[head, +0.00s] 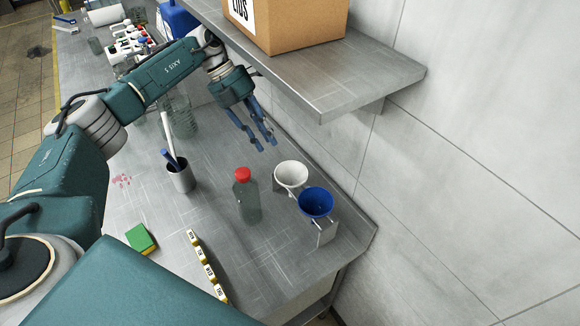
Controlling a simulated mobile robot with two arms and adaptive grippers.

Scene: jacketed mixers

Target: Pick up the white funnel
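The white funnel (291,176) sits wide end up near the back right of the metal bench, close to the wall. It is beside a blue funnel (315,203). What holds it from below is mostly hidden. My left gripper (265,146) hangs in the air behind and to the left of the white funnel, fingers pointing down toward the bench. Its blue fingers are apart with nothing between them. It does not touch the funnel. My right gripper is not in view.
A clear bottle with a red cap (245,196) stands just left of the funnels. A metal shelf (345,75) with a cardboard box (290,22) overhangs the bench behind. A pen cup (180,177), green sponge (141,238) and yellow label strip (207,267) are further left.

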